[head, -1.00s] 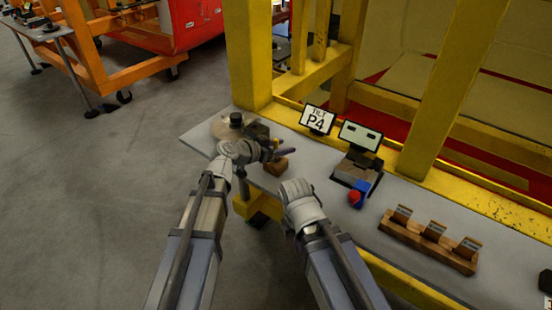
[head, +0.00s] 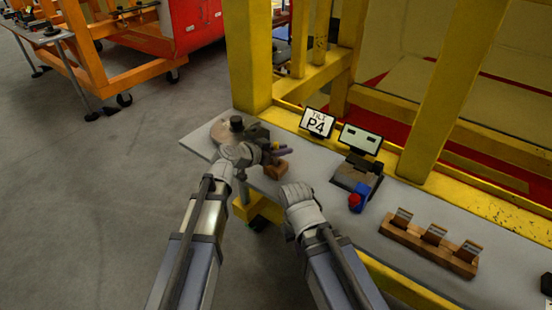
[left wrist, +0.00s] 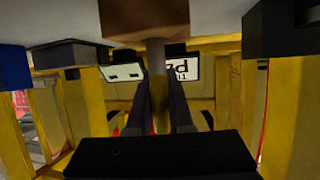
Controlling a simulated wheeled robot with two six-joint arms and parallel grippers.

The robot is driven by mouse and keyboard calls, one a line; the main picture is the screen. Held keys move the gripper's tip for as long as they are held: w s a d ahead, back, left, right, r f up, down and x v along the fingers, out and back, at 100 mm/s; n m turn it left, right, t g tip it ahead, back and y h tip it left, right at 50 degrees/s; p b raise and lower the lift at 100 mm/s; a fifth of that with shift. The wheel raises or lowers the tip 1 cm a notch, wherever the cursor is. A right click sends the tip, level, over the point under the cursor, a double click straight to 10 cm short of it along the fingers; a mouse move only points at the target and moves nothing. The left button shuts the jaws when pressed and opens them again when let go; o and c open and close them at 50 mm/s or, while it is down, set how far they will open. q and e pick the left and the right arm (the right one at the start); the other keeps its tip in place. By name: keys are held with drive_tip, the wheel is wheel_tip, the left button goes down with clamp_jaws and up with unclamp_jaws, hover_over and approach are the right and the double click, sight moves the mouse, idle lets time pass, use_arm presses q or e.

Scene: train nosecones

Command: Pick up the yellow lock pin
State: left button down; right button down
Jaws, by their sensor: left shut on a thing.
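The left wrist view is turned over. In it a brownish-yellow shaft, which I take as the lock pin (left wrist: 155,58), runs from a wooden block (left wrist: 150,12) to between my left gripper's two dark fingers. My left gripper (left wrist: 160,90) is shut on the pin. In the head view my left gripper (head: 285,148) is at the table's left end, just above the small wooden block (head: 277,169); the pin cannot be made out there. My right gripper (head: 296,188) hangs in front of the table edge; its fingers are hidden.
On the grey table (head: 395,252), a P4 sign (head: 317,123) and a small screen (head: 360,138) stand at the back. A blue and red part (head: 357,197) lies ahead. A wooden rack (head: 430,246) with several slots is at right. Yellow posts (head: 445,90) rise behind.

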use_arm(q)
drive_tip(key=shift+r, duration=0.1)
idle(0.3)
wheel_tip(320, 180, up, 10)
drive_tip(key=p, duration=1)
